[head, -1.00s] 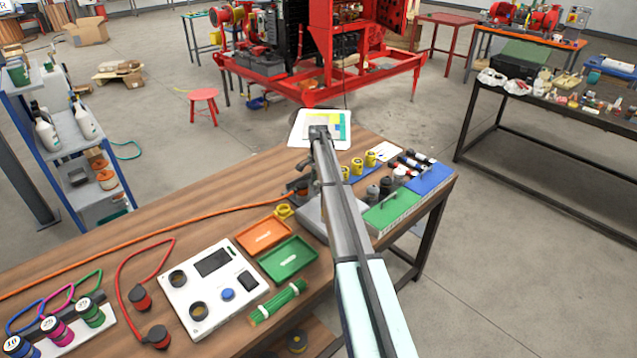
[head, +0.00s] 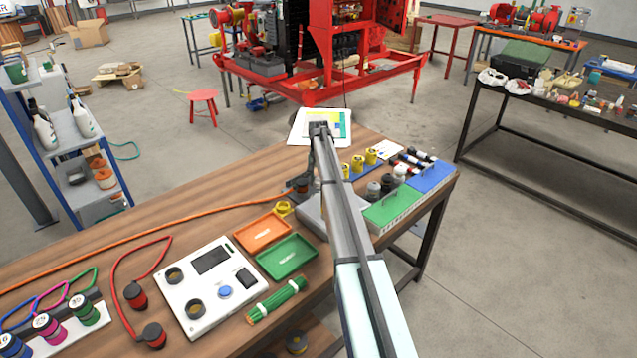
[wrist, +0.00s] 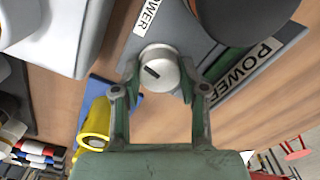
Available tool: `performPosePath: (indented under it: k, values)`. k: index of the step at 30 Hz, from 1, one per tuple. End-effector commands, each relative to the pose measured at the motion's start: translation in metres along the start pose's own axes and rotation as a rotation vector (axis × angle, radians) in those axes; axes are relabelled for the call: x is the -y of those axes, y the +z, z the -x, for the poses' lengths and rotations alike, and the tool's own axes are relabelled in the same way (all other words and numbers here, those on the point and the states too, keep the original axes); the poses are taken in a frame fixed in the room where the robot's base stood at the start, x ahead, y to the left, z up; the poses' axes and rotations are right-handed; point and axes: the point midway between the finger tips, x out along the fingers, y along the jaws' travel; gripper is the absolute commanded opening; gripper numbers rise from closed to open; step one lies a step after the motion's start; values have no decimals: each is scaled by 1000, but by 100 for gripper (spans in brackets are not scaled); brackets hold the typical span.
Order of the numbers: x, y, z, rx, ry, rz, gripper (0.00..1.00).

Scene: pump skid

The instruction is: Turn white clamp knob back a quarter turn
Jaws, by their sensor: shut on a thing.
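The white clamp knob (wrist: 158,68) shows in the wrist view as a round pale cap with a dark slanted mark on its face. My gripper (wrist: 160,77) has one finger on each side of the knob and is shut on it. The knob sits on a grey plate with POWER labels. In the head view my gripper (head: 299,186) is small and dark, low at the back of the wooden bench, and the knob cannot be made out there.
A large dark round part (wrist: 240,16) stands close beside the knob. A yellow fitting (wrist: 95,125) lies nearby. On the bench (head: 150,205) are an orange tray (head: 262,233), a green tray (head: 287,258), a white panel box (head: 211,287) and an orange cable.

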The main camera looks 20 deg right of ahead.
Motion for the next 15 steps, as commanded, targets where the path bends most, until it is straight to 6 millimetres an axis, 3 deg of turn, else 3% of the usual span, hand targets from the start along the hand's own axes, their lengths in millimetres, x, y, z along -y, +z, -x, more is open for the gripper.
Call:
performPosePath:
  k: [15]
  values:
    - [0,1,-2,1,1,492,8]
